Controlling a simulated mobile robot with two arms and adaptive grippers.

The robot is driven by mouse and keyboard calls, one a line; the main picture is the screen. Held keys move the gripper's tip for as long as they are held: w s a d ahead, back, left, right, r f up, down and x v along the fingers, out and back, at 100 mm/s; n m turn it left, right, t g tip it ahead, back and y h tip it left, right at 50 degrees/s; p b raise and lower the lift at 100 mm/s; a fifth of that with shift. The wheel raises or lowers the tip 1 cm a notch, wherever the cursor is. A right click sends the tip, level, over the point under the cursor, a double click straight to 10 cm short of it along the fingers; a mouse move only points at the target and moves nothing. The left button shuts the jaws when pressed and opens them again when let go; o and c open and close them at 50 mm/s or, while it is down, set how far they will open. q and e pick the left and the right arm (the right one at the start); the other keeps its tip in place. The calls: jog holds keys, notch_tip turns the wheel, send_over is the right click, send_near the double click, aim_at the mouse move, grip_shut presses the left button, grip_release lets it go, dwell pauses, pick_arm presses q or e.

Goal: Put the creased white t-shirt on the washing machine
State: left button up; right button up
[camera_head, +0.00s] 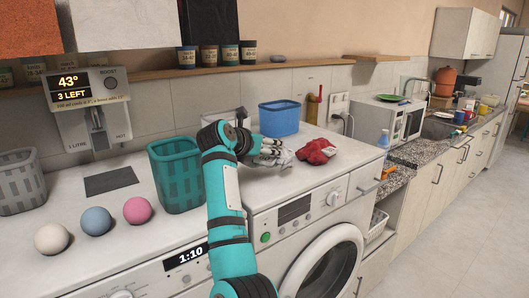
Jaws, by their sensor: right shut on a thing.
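My right gripper (268,147) is shut on the creased white t-shirt (282,158). The shirt is a small pale bundle, partly hidden by the fingers. It is at the top of the white washing machine (320,183), which has a round front door. Whether the shirt rests on the top or hangs just above it, I cannot tell. My teal right arm comes up from the bottom and hides part of the machine's left side. My left gripper is not in view.
A crumpled red cloth (316,151) lies just right of the shirt. A blue basket (279,117) stands behind it. A teal basket (177,174) and three balls (97,220) are on the left machine. The top's front right is clear.

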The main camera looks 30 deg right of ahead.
aim_at(263, 156)
jog(key=f+b, duration=0.2)
jog(key=f, duration=0.1)
jog(key=shift+s+f, duration=0.1)
jog(key=shift+s, duration=0.1)
jog(key=shift+a+f, duration=0.1)
jog(key=shift+w+a, duration=0.1)
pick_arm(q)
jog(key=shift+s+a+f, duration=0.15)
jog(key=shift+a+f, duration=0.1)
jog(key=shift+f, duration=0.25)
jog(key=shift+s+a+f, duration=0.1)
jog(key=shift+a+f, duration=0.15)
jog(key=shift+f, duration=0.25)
pick_arm(e)
jog(key=o, duration=0.8)
jog(key=shift+f, duration=0.2)
jog(key=o, duration=0.4)
jog(key=shift+r, duration=0.1)
jog(key=shift+o, duration=0.2)
